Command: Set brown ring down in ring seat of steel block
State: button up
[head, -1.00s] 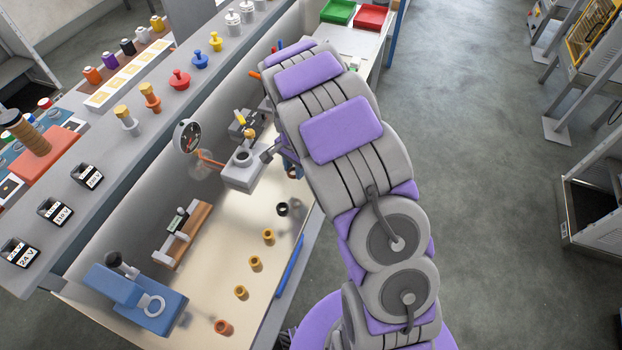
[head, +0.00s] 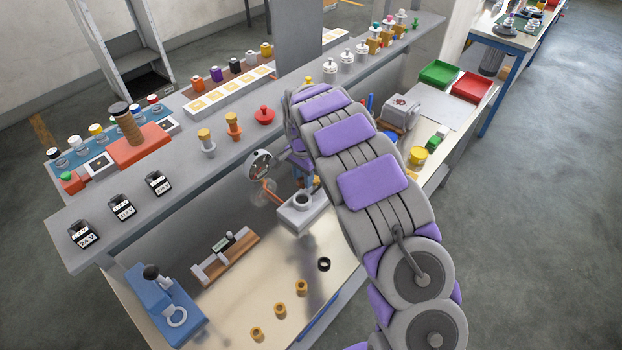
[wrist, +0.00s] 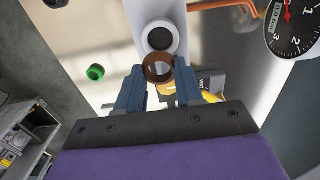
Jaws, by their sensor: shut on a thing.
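My gripper (wrist: 159,80) is shut on the brown ring (wrist: 150,73), which sits between the two blue-grey fingertips in the wrist view. The steel block (wrist: 144,13) lies just beyond it, with the round dark-edged ring seat (wrist: 160,37) in its top. The ring overlaps the seat's near edge in the picture; it is held apart from the seat's centre, and its height above the block is unclear. In the head view the steel block (head: 302,217) and its seat (head: 303,199) show beside my arm. There the arm hides the fingertips and the held ring.
A dial gauge (head: 260,164) and an orange pipe (head: 268,190) stand close left of the block. A black ring (head: 324,264) and several ochre rings (head: 280,311) lie on the bench in front. A grey shelf (head: 180,173) runs behind. A green round piece (wrist: 95,72) shows in the wrist view.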

jog(key=shift+a+f, duration=0.15)
jog(key=shift+f, duration=0.05)
jog(key=f, duration=0.4)
jog(key=shift+a+f, duration=0.35)
jog(key=shift+f, duration=0.05)
jog(key=shift+d+f+b, duration=0.15)
jog(key=shift+f+b, duration=0.15)
jog(key=shift+f, duration=0.1)
jog(key=shift+d, duration=0.3)
jog(key=shift+a+f, duration=0.1)
jog(key=shift+a, duration=0.25)
